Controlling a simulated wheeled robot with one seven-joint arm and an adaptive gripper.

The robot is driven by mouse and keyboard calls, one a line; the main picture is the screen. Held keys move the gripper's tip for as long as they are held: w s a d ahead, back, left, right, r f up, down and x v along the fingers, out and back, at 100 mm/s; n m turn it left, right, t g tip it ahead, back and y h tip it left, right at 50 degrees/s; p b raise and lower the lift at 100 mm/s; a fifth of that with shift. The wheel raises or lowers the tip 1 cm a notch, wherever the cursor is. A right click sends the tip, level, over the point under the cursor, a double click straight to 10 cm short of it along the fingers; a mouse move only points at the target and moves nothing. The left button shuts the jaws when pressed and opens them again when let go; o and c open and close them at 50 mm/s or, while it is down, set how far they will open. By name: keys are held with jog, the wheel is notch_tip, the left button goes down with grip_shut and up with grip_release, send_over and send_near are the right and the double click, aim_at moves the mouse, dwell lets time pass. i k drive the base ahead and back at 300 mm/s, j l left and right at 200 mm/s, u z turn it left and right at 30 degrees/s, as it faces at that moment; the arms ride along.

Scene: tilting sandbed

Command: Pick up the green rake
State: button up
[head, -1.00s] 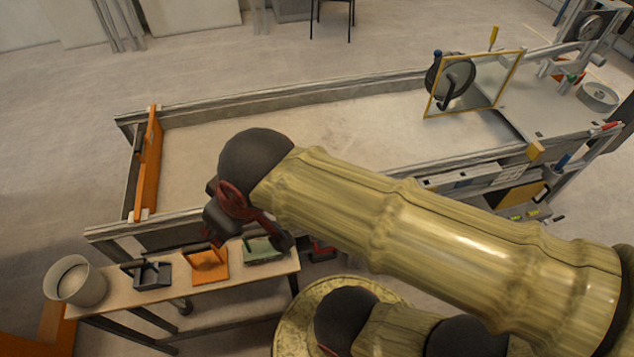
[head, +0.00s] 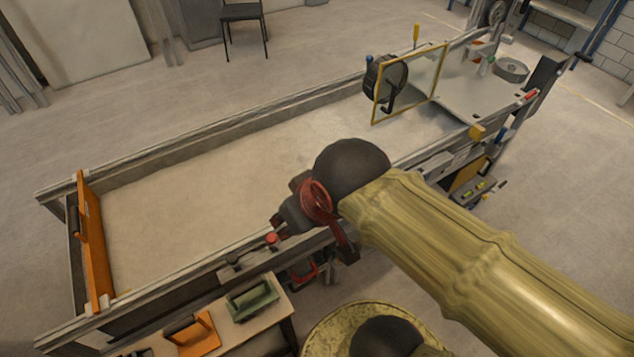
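The green rake (head: 252,299) lies on the small side table at the bottom of the head view, with a dark handle bar across its top. It rests at the right end of the row of tools, beside the orange rake (head: 193,336). My gripper (head: 278,229) is above the near rail of the sandbed, up and to the right of the green rake and apart from it. Nothing shows held in it. Its fingers are small and dark here, so I cannot tell whether they are open or shut.
The sandbed (head: 190,205) fills the middle, with raised side rails and an orange end board (head: 95,243) at left. The side table (head: 268,338) stands close against its near side. A yellow-framed clear panel (head: 408,85) stands at the sandbed's far right.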

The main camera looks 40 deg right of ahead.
aim_at(247, 299)
jog(key=k+j+u, duration=0.15)
jog(key=j+u, duration=0.2)
jog(key=l+u, duration=0.35)
jog(key=k+l+u, duration=0.1)
jog(key=l+u, duration=0.25)
jog(key=l, duration=0.1)
